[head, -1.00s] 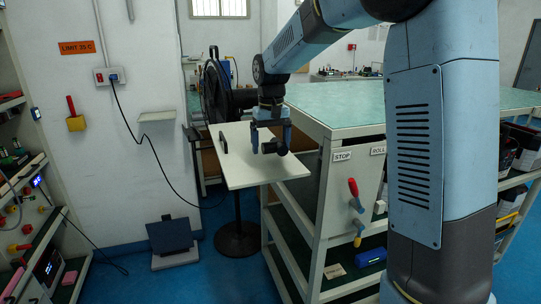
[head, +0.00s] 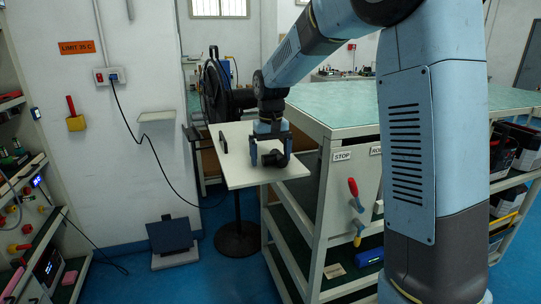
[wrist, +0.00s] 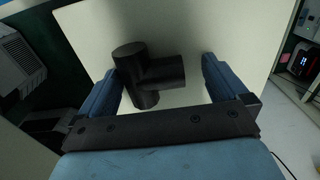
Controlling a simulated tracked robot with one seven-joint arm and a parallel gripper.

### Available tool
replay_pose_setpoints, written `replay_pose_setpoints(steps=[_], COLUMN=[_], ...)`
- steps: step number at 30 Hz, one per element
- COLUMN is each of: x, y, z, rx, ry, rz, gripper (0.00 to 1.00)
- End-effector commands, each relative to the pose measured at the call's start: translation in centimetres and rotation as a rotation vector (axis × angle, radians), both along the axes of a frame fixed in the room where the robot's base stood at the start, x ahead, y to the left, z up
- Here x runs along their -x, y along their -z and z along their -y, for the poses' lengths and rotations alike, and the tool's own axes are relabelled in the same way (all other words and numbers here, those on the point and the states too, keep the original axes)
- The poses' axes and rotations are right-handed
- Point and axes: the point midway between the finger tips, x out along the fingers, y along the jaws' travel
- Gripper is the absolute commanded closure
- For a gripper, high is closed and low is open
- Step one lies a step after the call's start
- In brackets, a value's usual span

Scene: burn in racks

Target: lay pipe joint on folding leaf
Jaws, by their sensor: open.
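The pipe joint (head: 275,158) is a black tee. It appears to rest on the folding leaf (head: 241,176), a pale flat board at the side of the green-topped bench, towards the board's right part. In the wrist view, the pipe joint (wrist: 146,74) lies between my two blue fingers over the pale leaf (wrist: 205,25). My gripper (head: 271,159) is open around it, pointing down. A gap shows between the tee and the right finger (wrist: 213,75); the left finger is close to the tee, and contact cannot be told.
A small black upright piece (head: 223,143) stands at the leaf's left edge. The green-topped bench (head: 335,103) is to the right, with STOP label and red-handled tool below. A round-based stand (head: 238,238) is under the leaf. The leaf's front left is clear.

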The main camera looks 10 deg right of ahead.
Motion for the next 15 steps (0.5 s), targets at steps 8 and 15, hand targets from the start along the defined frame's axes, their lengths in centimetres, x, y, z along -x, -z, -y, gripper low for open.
replay_pose_setpoints(steps=[8, 15], x=[-0.1, -0.1], y=[-2.1, -6.8], z=[0.0, 0.0], rx=[-0.001, -0.001], ry=[0.001, 0.001], rz=[0.004, 0.005], gripper=[0.00, 0.00])
